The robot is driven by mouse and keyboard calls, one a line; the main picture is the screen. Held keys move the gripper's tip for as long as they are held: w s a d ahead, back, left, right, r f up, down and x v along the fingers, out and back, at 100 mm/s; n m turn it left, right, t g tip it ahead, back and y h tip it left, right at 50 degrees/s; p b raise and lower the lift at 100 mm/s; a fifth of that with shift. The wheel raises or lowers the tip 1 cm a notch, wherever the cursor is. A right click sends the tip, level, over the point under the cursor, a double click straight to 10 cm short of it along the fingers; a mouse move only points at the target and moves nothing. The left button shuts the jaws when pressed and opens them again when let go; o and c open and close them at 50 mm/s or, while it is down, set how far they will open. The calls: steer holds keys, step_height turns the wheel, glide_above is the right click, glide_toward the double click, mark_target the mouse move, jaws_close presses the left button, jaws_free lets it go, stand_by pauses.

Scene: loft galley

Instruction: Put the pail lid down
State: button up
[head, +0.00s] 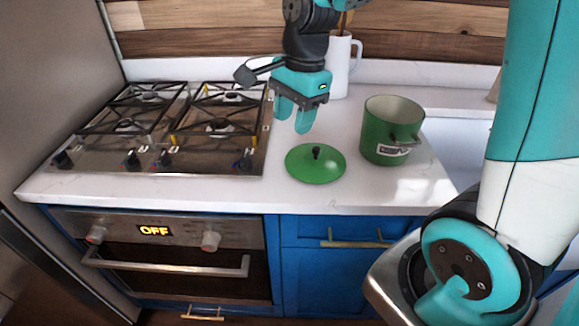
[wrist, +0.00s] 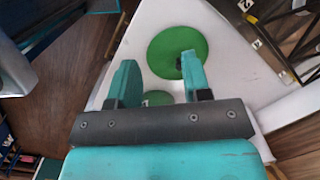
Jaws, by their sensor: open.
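The green pail lid (head: 314,169) lies flat on the white counter, its black knob upward, between the stove and the pail. It also shows in the wrist view (wrist: 168,47), beyond my fingers. The green pail (head: 377,138) stands upright and open at the top, right of the lid, with a label on its front. My gripper (head: 293,123) is open and empty above the counter, up and left of the lid in the head view. Its two spread fingers show in the wrist view (wrist: 158,62), the right one overlapping the knob's surroundings. A small green patch between them is unclear.
A gas stove (head: 165,127) with black grates fills the counter's left. A white pitcher (head: 339,68) stands behind, near the wooden wall. Bare counter (head: 335,197) lies in front of the lid. Below are an oven (head: 180,285) reading OFF and blue cabinets (head: 330,275).

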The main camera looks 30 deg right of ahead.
steer(key=s+a+r+n+y, duration=0.1)
steer(key=s+a+n, duration=0.5)
steer(key=n, duration=0.5)
steer(key=s+a+r+n+y, duration=0.1)
steer(key=s+a+r+n, duration=0.1)
steer(key=s+a+n, duration=0.4)
steer(key=s+n, duration=0.5)
steer(key=n, duration=0.1)
steer(key=shift+a+r+g+y, duration=0.15)
steer(key=shift+r+g+y, duration=0.15)
steer(key=shift+y, duration=0.1)
